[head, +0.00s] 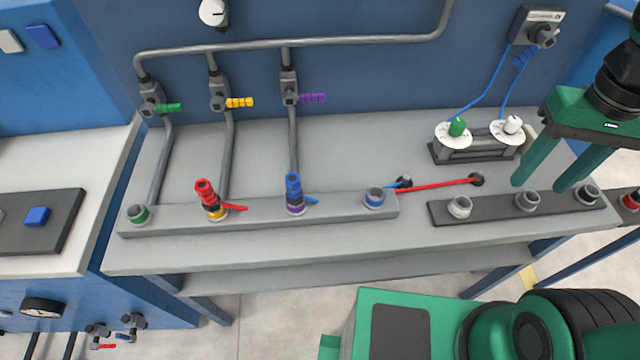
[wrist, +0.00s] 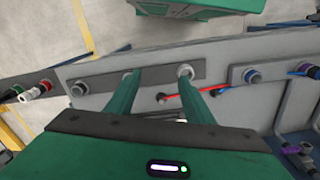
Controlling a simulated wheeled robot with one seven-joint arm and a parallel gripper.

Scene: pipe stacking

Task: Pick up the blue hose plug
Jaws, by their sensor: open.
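The blue hose plug (head: 293,188) stands upright in the purple-ringed socket of the light grey rail (head: 340,206), with a small blue lever at its side. In the wrist view, the blue and purple plug end (wrist: 306,70) shows at the right edge, partly cut off. My gripper (head: 540,186) is open and empty, well to the right of the plug, above the dark socket strip. Its two green fingers (wrist: 158,80) point down at that strip in the wrist view.
A red plug (head: 206,192) stands in the yellow-ringed socket, left of the blue plug. Green-ringed (head: 138,214) and blue-ringed (head: 375,197) sockets are empty. The dark strip (head: 490,211) has several grey sockets. A red hose (head: 435,186) lies behind. Vertical pipes rise behind the rail.

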